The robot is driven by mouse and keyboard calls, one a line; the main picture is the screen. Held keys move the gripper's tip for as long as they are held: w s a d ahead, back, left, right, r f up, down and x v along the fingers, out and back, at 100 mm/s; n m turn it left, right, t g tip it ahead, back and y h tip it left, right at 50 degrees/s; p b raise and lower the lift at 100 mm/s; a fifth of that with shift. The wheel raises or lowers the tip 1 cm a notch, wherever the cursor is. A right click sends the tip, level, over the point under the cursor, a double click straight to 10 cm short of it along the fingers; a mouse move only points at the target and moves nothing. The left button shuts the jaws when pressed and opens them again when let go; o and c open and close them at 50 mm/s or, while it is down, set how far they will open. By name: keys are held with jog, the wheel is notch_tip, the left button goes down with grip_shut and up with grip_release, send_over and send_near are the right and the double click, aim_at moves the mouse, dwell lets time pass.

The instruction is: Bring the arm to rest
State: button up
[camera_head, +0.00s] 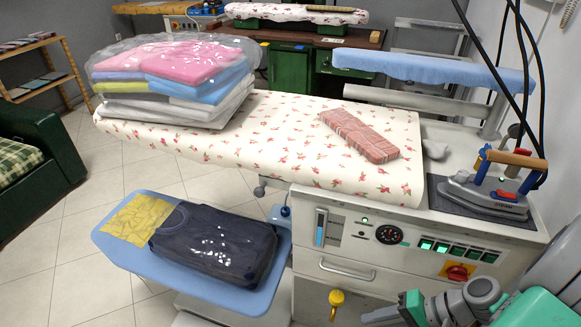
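My arm (478,296), grey with teal-green parts, shows folded in the bottom right corner, in front of the ironing station's control panel. Its end, with my gripper (383,315), is at the bottom edge and partly cut off. I cannot make out both fingertips or whether it is open or shut. I see nothing clearly held in it.
The ironing board (270,153) has a flowered cover, with bagged folded laundry (172,78) and a reddish folded cloth (360,135). An iron (490,185) rests at right. A lower blue board (120,247) carries dark and yellow folded clothes. Tiled floor is free at left.

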jog(key=w+a+r+n+h+p, duration=0.2)
jog(key=r+p, duration=0.6)
jog(key=r, duration=0.8)
jog(key=w+a+r+n+t+h+p, duration=0.1)
jog(key=w+a+r+n+h+p, duration=0.2)
jog(key=r+h+p, duration=0.4)
notch_tip(320, 180, up, 10)
jog(key=shift+f+t+h+p, duration=0.1)
jog(key=shift+t+h+p, duration=0.2)
jog(key=shift+p, duration=0.05)
jog(key=shift+a, duration=0.1)
